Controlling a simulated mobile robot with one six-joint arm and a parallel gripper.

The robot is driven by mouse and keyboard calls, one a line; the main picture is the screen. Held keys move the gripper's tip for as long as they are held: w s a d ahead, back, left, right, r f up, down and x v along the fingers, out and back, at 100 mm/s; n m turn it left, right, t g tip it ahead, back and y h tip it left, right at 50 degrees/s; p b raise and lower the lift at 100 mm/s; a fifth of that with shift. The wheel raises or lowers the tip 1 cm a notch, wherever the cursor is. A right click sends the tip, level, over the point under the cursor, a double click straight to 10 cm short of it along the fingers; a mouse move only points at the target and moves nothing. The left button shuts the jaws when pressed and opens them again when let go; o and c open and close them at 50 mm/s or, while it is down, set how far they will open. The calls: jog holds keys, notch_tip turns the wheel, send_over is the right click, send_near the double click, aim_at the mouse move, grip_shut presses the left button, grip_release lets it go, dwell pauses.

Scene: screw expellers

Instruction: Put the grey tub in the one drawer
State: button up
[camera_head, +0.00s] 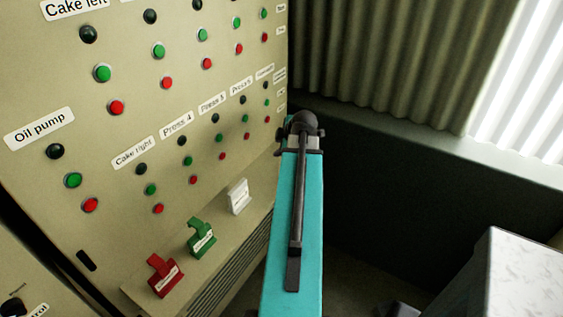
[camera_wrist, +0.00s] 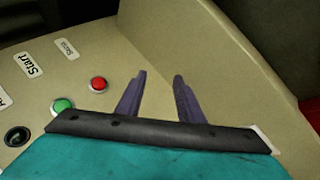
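I see no grey tub and no drawer in either view. My gripper (camera_wrist: 159,76) shows in the wrist view with its two dark purple fingers apart and nothing between them. Behind the fingers is a beige panel (camera_wrist: 215,60) with a red button, a green button and a "Start" label to their left. I cannot tell whether the fingers touch it. In the head view my teal arm fills the middle, and the gripper itself is not visible there.
A beige control cabinet (camera_head: 120,130) with rows of buttons stands at left. Red (camera_head: 163,277), green (camera_head: 200,238) and white (camera_head: 238,197) tagged holders sit on its lower ledge. A pale block (camera_head: 525,270) is at lower right. A corrugated wall (camera_head: 390,60) is behind.

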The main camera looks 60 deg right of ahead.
jog(key=shift+x, duration=0.8)
jog(key=shift+c, duration=0.3)
grip_shut()
dwell(0.9)
jog(key=shift+o, duration=0.3)
grip_release()
jog(key=shift+s, duration=0.1)
